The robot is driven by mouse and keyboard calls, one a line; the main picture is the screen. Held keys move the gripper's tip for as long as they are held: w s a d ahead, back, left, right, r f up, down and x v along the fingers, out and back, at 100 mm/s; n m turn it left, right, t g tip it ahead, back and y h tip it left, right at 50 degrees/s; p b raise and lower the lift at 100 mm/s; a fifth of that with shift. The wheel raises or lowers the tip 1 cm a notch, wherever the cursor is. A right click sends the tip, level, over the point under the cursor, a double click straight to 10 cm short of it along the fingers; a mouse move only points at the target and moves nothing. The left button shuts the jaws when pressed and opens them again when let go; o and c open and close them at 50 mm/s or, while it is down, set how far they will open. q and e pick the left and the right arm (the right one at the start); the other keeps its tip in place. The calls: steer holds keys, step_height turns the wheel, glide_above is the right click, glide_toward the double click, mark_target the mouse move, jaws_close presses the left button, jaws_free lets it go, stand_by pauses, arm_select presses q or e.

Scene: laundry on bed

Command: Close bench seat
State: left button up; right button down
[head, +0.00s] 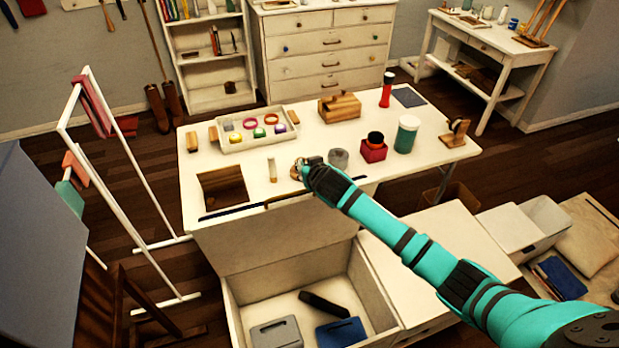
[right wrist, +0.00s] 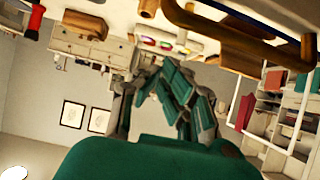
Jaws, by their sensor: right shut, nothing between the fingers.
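The bench (head: 385,318) is a white box at the bottom centre of the head view. Its seat lid (head: 275,240) is raised at the back, and the compartment is open. My right gripper (head: 301,169) is shut and empty. In the head view it appears beyond the lid's top edge, over the front part of the white table (head: 240,184); whether it touches anything is unclear. My right arm crosses in front of the lid's right end. The gripper's fingers also show in the right wrist view (right wrist: 172,85). My left gripper is not in view.
Inside the bench lie a grey case (head: 275,335), a blue item (head: 341,331) and a black item (head: 324,304). The table holds a tray (head: 258,140), jars and blocks. A white drying rack (head: 120,190) stands left; a white surface (head: 445,240) adjoins the bench right.

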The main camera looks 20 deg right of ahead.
mark_target(309, 196)
steer(key=shift+w+f, duration=0.25)
steer(key=shift+w, duration=0.15)
steer(key=s+p, duration=0.1)
steer(key=s+f+p, duration=0.1)
steer(key=s, duration=0.1)
steer(key=shift+s, duration=0.15)
steer(key=shift+s+f, duration=0.15)
steer(key=shift+s, duration=0.2)
steer(key=shift+w, duration=0.15)
steer(key=shift+f, duration=0.1)
